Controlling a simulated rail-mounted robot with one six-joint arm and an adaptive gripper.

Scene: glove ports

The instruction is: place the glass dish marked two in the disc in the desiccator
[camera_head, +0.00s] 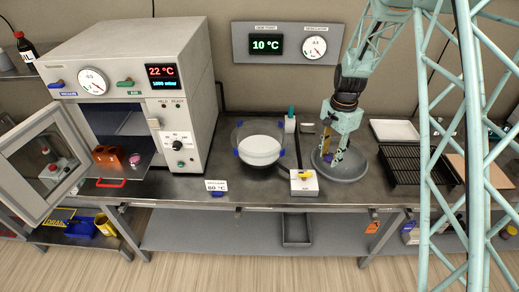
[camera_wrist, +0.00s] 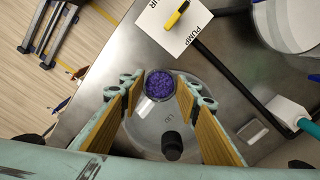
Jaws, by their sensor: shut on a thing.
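My gripper (camera_wrist: 160,88) is shut on a small round glass dish (camera_wrist: 160,84) filled with purple granules, a fingertip at each side. No mark on the dish is readable. In the head view my gripper (camera_head: 331,160) points down over the round grey desiccator base (camera_head: 352,176) on the bench. I cannot tell whether the dish touches the disc. My fingers hide part of the disc.
A white pump box (camera_head: 304,183) with a yellow handle and a black hose stands left of the desiccator. A black rack (camera_head: 415,165) and white tray (camera_head: 394,130) lie to the right.

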